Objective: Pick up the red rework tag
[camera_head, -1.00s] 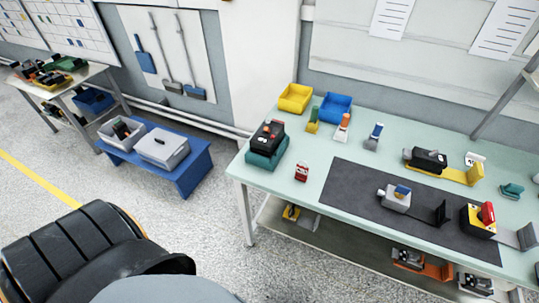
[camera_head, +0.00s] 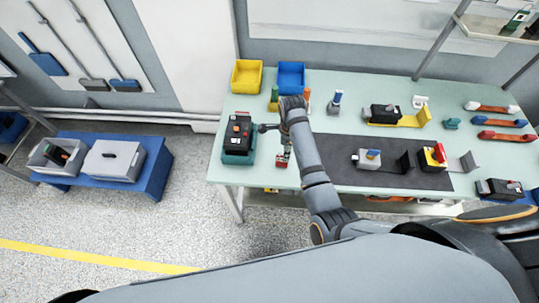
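The red rework tag (camera_head: 280,162) is a small red item standing on the pale green bench, left of the dark mat. An arm, which I take as my left one, reaches over the bench from the foreground. Its wrist is above the tag, and the small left gripper (camera_head: 284,152) points down at the tag's top. The gripper partly covers the tag. The fingers are too small to tell open from shut, or touching from apart. My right gripper is not in view.
A black device on a teal base (camera_head: 238,140) stands close left of the wrist. Yellow (camera_head: 246,76) and blue (camera_head: 291,75) bins are behind it. Upright coloured tools stand behind the wrist. The dark mat (camera_head: 345,178) with devices lies to the right.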

